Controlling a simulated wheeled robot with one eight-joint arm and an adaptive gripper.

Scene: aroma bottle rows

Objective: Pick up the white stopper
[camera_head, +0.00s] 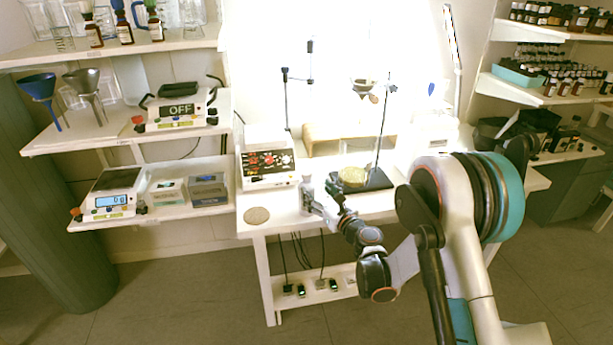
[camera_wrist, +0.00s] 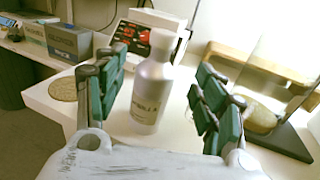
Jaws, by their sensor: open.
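The white stopper (camera_wrist: 162,40) sits on top of a pale silver-white bottle (camera_wrist: 149,97) that stands upright on the white table, in the middle of the wrist view. The bottle's label ends in letters like "NILLA". In the head view the bottle (camera_head: 307,188) stands near the table's front, and its stopper is too small to make out clearly. My gripper (camera_wrist: 162,70) is open and empty, its green-padded fingers to the left and right of the bottle. The fingers appear apart from the bottle. I cannot tell how deep between them it lies.
A hotplate device (camera_head: 267,162) with red controls stands behind left of the bottle. A round cork mat (camera_head: 256,215) lies at the table's front left. A dark stand base (camera_head: 372,180) bearing a yellowish dish (camera_head: 353,177) is on the right, near my arm. Shelves flank the table.

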